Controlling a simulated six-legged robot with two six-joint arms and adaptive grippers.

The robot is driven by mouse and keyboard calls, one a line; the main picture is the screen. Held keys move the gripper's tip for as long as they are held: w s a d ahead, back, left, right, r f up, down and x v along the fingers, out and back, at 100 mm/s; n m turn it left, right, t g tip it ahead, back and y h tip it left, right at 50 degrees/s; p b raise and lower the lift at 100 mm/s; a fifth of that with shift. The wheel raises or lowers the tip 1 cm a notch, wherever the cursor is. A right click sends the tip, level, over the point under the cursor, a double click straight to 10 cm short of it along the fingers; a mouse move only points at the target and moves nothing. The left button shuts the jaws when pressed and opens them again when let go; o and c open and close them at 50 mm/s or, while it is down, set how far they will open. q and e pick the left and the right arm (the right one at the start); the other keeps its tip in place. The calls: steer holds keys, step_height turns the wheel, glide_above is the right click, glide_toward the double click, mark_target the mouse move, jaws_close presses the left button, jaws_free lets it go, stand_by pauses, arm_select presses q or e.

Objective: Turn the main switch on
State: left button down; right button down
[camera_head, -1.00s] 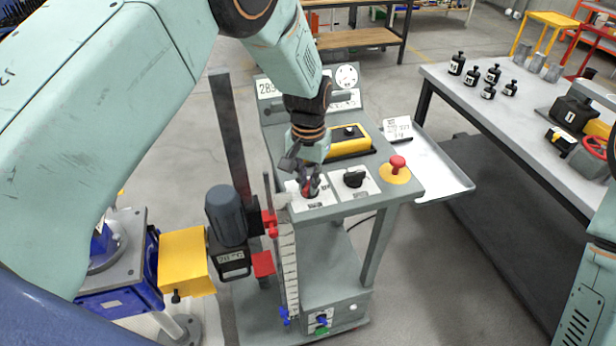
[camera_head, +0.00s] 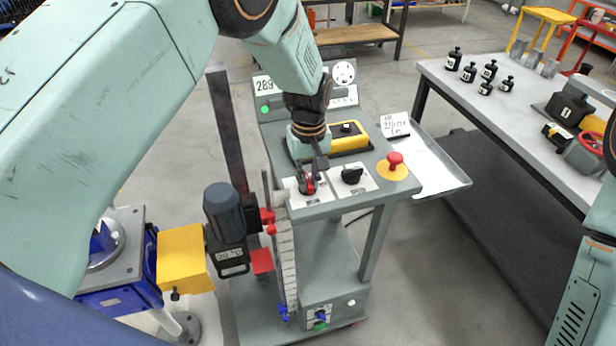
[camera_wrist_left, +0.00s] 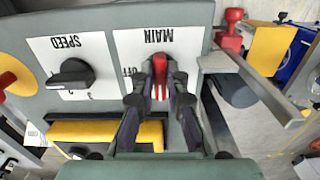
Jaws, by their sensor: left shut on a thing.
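The main switch is a red knob (camera_wrist_left: 160,70) on a white plate (camera_wrist_left: 125,48) marked MAIN, which reads upside down in the left wrist view. OFF is partly visible beside the knob. My left gripper (camera_wrist_left: 160,92) is shut on the knob, with one finger on each side. In the head view the left gripper (camera_head: 308,186) reaches down to the panel and hides most of the red knob. A small green lamp (camera_head: 265,110) shows lit on the back panel. My right gripper is not in view.
A black SPEED knob (camera_head: 352,175) sits beside the main switch, then a red mushroom button (camera_head: 395,159) on yellow. A yellow box (camera_head: 347,137) lies behind. A workbench (camera_head: 500,110) is at right.

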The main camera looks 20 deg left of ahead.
mark_target(309, 183)
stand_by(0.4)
arm_select(q)
steer(key=c, duration=1.4)
jaws_free()
steer(key=shift+s+d+r, duration=0.1)
steer(key=shift+o, duration=0.2)
steer(key=shift+r, duration=0.3)
step_height(309, 183, up, 11)
steer(key=shift+r, duration=0.15)
